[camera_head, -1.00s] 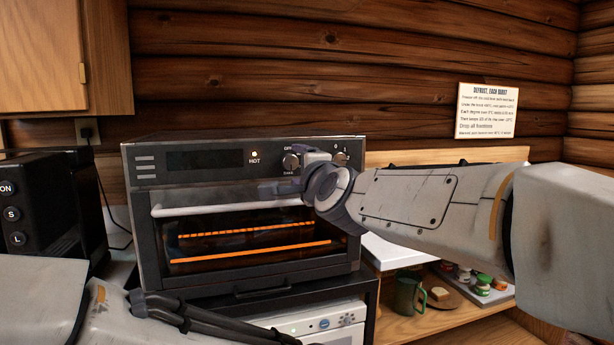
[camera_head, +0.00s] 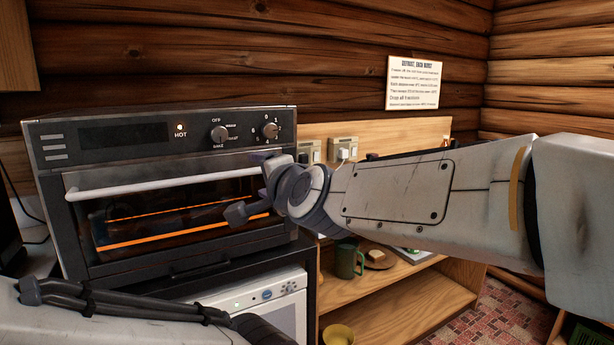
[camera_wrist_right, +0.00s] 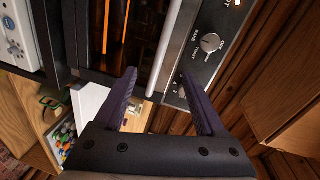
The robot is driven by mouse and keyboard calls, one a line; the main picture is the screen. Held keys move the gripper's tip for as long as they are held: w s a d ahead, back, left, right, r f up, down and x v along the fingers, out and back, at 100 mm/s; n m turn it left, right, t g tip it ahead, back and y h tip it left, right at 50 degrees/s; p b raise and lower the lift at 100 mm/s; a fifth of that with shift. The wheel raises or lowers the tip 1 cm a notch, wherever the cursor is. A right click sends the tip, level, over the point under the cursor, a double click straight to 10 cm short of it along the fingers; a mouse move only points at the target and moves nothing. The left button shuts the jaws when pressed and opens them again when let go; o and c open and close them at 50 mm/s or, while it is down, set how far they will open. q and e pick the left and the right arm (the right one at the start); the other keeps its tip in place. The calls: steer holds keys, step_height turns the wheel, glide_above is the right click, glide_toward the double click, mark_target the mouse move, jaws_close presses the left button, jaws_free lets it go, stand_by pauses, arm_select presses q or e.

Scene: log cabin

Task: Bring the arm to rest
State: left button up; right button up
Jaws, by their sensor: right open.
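My right arm comes in from the right in the head view. Its gripper (camera_head: 250,192) is in front of the right side of the oven (camera_head: 255,240), below the control knobs. In the right wrist view its two dark fingers (camera_wrist_right: 158,77) are spread, with nothing between them. The oven's door handle (camera_head: 165,182) and a knob (camera_wrist_right: 210,42) show beyond the fingers. In the head view the oven door is shut, orange bars glow inside and the HOT light is lit. My left arm crosses the lower left corner; its gripper is out of view.
A white appliance (camera_head: 262,297) stands under the oven. To the right, a wooden shelf (camera_head: 400,305) holds a green mug (camera_head: 347,262) and a yellow bowl (camera_head: 339,335). Wall sockets (camera_head: 344,149) and a printed notice (camera_head: 413,83) are behind my right arm. Patterned floor (camera_head: 490,318) shows at lower right.

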steer(key=s+d+f+n+g+h, duration=0.1)
steer(key=d+f+n+g+h, duration=0.2)
steer(key=d+f, duration=0.65)
steer(key=d+f+n+g+h, duration=0.2)
steer(key=d+f, duration=0.5)
steer(key=f, duration=0.5)
steer(key=s+d+f+n+g+h, duration=0.4)
steer(key=s+d+f+g, duration=0.2)
steer(key=s+d+f, duration=0.9)
steer(key=s+a+r+n+g+y, duration=0.1)
steer(key=s+a+r+n, duration=0.25)
steer(key=s+a, duration=0.35)
steer(key=s+a+r+n+g, duration=0.2)
steer(key=s+a+r+n, duration=0.15)
steer(key=s+a, duration=0.3)
step_height(320, 180, up, 17)
steer(key=p, duration=1.6)
steer(key=shift+s+f+n+p, duration=0.2)
steer(key=shift+n+p, duration=0.1)
steer(key=shift+p, duration=0.1)
